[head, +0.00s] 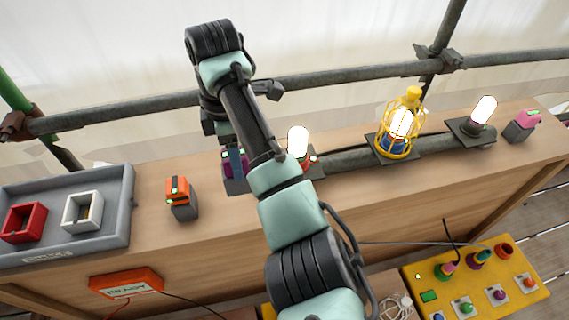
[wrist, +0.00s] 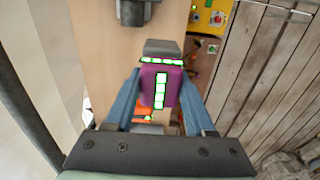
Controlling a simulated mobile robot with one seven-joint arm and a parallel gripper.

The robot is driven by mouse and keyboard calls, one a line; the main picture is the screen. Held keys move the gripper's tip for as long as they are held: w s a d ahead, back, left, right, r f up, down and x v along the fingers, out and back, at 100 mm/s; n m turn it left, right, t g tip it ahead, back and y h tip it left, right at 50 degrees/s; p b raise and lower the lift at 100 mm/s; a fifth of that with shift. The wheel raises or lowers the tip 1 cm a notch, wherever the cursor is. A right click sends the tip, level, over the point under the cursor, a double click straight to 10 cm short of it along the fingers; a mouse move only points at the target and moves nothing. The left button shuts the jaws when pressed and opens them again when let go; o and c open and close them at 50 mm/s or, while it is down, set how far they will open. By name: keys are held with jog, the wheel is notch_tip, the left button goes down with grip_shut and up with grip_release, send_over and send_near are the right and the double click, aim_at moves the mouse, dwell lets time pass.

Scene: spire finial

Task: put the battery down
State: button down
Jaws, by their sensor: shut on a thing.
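The purple battery (wrist: 176,87) has green lit bars on its faces and sits between the two blue fingers of my gripper (wrist: 160,98) in the wrist view. My gripper is shut on it. In the head view the purple battery (head: 229,166) shows beside the blue fingers of my gripper (head: 236,162), low over the wooden bench top (head: 150,171). My arm crosses in front and hides part of this area. I cannot tell whether the battery touches the bench.
An orange battery (head: 180,194) stands left of my gripper, and a grey tray (head: 122,203) with red and white square holders lies further left. A lit lamp (head: 297,141) is close right. A yellow caged lamp (head: 404,125), another lit lamp (head: 484,110) and a pink battery (head: 525,122) stand further right.

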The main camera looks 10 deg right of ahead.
aim_at(242, 189)
jog(key=f+b, duration=0.1)
jog(key=f, duration=0.9)
jog(key=shift+s+b, duration=0.2)
jog(key=shift+b, duration=0.2)
jog(key=shift+f, duration=0.1)
jog(key=shift+c, duration=1.2)
grip_release()
notch_tip(242, 189, up, 12)
jog(key=p, duration=0.3)
jog(key=shift+r, duration=0.2)
